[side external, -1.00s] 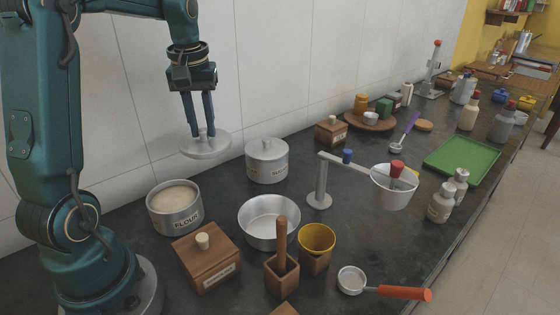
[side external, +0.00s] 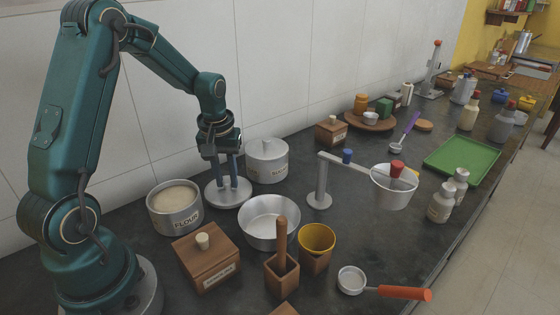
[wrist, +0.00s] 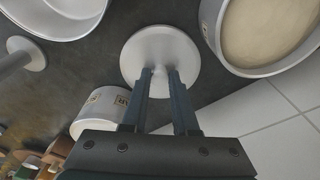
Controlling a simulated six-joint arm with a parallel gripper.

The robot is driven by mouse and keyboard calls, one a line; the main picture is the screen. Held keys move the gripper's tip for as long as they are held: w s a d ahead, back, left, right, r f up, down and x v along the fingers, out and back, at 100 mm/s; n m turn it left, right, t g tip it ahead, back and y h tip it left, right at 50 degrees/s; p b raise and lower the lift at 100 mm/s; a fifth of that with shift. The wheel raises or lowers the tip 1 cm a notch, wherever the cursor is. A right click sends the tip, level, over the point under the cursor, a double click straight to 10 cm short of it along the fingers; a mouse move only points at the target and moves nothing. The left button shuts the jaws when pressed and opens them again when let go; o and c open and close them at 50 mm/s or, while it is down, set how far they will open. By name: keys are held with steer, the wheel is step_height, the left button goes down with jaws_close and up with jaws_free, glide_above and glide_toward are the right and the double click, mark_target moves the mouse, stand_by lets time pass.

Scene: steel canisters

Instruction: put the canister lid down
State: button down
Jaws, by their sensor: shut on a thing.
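The canister lid (side external: 229,194) is a round silver disc with a small knob. It is at counter level between the flour canister and the sugar canister, behind the steel bowl. My gripper (side external: 229,186) is shut on the lid's knob from above, and the lid (wrist: 160,52) looks level. In the wrist view the fingers of my gripper (wrist: 160,75) close around the knob. The flour canister (side external: 175,214) is open, with pale flour inside. I cannot tell whether the lid's underside touches the counter.
The sugar canister (side external: 267,162), with its lid on, stands just behind and right. A steel bowl (side external: 270,232) is close in front. A wooden box (side external: 205,262) is at front left. A stand with a funnel (side external: 320,185) is to the right. The wall runs behind.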

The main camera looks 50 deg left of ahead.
mark_target(227, 193)
steer(key=shift+f, duration=0.15)
steer(key=c, duration=0.7)
jaws_free()
step_height(227, 193, up, 12)
steer(key=f, duration=0.1)
steer(key=s+d+m+t, duration=0.1)
steer(key=s+d+m, duration=0.2)
steer(key=s+d, duration=0.1)
steer(key=s+d+r+m+t, duration=0.1)
steer(key=s+d+m+t, duration=0.1)
steer(key=d, duration=0.4)
steer(key=s+d+r+m+t+h, duration=0.1)
steer(key=s+d+m, duration=0.3)
steer(key=s+d, duration=0.1)
steer(key=shift+s+d+t, duration=0.2)
steer(key=shift+s+t, duration=0.1)
steer(key=shift+s, duration=0.5)
